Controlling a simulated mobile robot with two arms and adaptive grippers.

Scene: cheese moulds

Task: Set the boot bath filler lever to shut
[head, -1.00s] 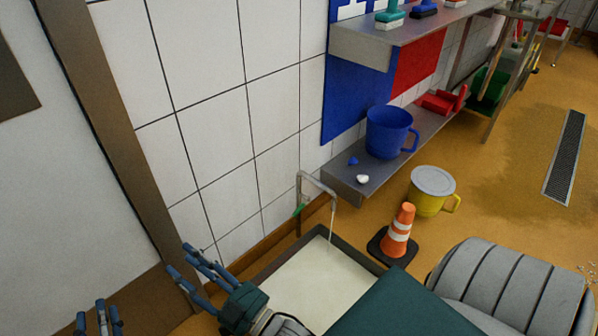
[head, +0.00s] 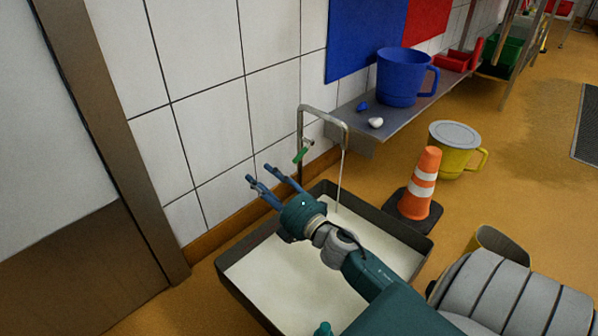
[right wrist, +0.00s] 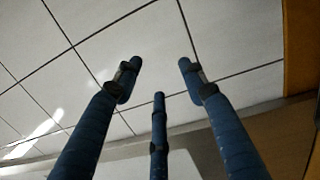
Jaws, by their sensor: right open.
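The boot bath (head: 232,282) is a dark, low tray of whitish liquid on the floor by the wall. Its filler pipe (head: 322,110) bends over the tray, and a thin stream runs from the spout into it. The green lever (head: 301,155) sits on the upright of the pipe, at a slant. My right gripper (head: 259,173) is open and empty, left of the lever and slightly lower in the picture, apart from it. In the right wrist view its spread fingers (right wrist: 160,66) face the tiles; the lever is not seen there. My left gripper's fingers are not in view.
An orange cone (head: 424,180) stands at the bath's right corner. Behind it are a yellow bucket with a grey lid (head: 455,134) and a low shelf (head: 350,131) with a blue jug (head: 404,78). The tiled wall (head: 215,130) lies close behind the pipe.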

